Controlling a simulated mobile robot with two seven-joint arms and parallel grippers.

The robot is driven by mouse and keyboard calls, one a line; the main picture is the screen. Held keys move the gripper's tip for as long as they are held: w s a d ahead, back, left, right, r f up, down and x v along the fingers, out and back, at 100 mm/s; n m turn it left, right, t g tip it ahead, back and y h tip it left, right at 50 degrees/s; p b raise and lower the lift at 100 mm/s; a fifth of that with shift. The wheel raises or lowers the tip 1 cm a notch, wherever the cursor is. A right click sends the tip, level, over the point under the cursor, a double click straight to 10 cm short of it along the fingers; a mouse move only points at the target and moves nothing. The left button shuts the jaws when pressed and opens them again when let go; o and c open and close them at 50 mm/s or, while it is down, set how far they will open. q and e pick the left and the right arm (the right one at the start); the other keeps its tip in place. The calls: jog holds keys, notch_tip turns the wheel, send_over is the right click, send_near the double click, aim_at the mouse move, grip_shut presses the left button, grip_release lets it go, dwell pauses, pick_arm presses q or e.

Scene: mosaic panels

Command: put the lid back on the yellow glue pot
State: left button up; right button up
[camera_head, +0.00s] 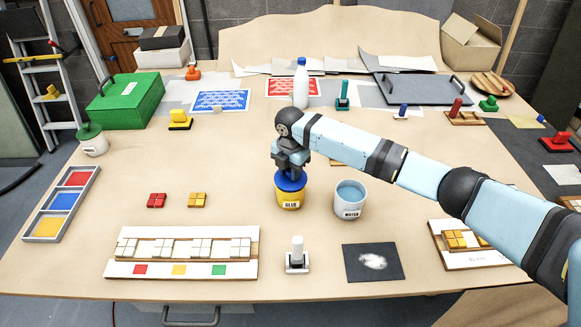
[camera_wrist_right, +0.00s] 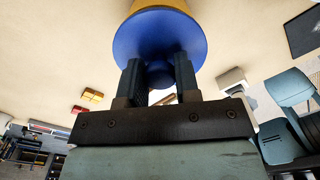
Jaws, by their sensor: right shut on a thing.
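The yellow glue pot (camera_head: 290,198) stands upright near the middle of the table, labelled GLUE. The blue lid (camera_head: 288,182) is at the pot's mouth; I cannot tell whether it is fully seated. In the right wrist view the lid (camera_wrist_right: 160,38) shows as a blue disc with a knob, with the yellow pot (camera_wrist_right: 165,5) just beyond it. My right gripper (camera_head: 291,172) comes down from above and is shut on the lid's knob (camera_wrist_right: 160,75); its two fingers (camera_wrist_right: 158,80) stand on either side. My left gripper is not in view.
A white water pot (camera_head: 350,200) stands close to the right of the glue pot. A tile rack (camera_head: 182,270) is at front left.

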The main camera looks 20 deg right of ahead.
dwell(0.8)
jog(key=shift+p, duration=0.75)
dwell(0.4)
jog(key=shift+f, duration=0.2)
dwell(1.0)
jog(key=shift+p, duration=0.6)
jog(key=o, duration=1.4)
jog(key=shift+o, duration=0.2)
